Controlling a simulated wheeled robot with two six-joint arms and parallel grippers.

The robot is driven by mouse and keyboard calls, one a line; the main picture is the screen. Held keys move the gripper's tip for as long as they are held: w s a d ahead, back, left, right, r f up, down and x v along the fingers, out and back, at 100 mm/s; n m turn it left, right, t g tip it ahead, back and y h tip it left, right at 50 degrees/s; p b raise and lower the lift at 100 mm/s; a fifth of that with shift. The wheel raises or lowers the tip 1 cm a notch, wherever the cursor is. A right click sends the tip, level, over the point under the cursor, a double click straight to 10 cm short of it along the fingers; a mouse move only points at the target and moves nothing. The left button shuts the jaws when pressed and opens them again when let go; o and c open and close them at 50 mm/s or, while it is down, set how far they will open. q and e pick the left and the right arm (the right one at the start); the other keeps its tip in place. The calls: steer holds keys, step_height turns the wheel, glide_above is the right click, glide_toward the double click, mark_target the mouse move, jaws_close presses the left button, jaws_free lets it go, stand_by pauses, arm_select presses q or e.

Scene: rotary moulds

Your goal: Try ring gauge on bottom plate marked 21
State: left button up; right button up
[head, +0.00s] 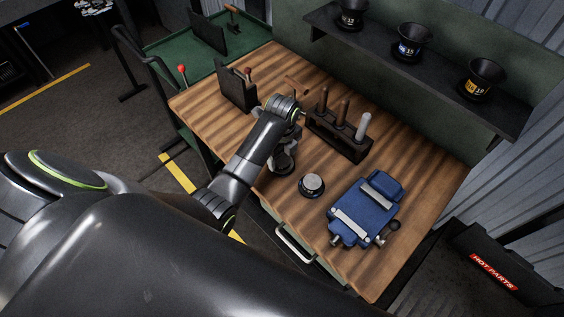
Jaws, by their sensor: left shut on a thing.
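My left arm reaches over the wooden bench, and its gripper (284,152) points down, partly hidden behind my own forearm. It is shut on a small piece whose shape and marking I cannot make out. A round grey metal piece (312,185) with a dark rim sits on the bench, right of the gripper and apart from it. No number 21 can be read on it. I cannot clearly identify the ring gauge. My right gripper is not in view.
A blue vise (366,208) lies at the front right of the wooden bench (420,180). A dark rack (338,137) with upright handles stands behind the grey piece. Black funnel-shaped cups with number labels stand on the wall shelf (440,82). A dark upright stand (236,90) is at the back left.

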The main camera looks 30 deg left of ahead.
arm_select(q)
steer(key=shift+r+p, duration=0.5)
steer(key=shift+r, duration=3.05)
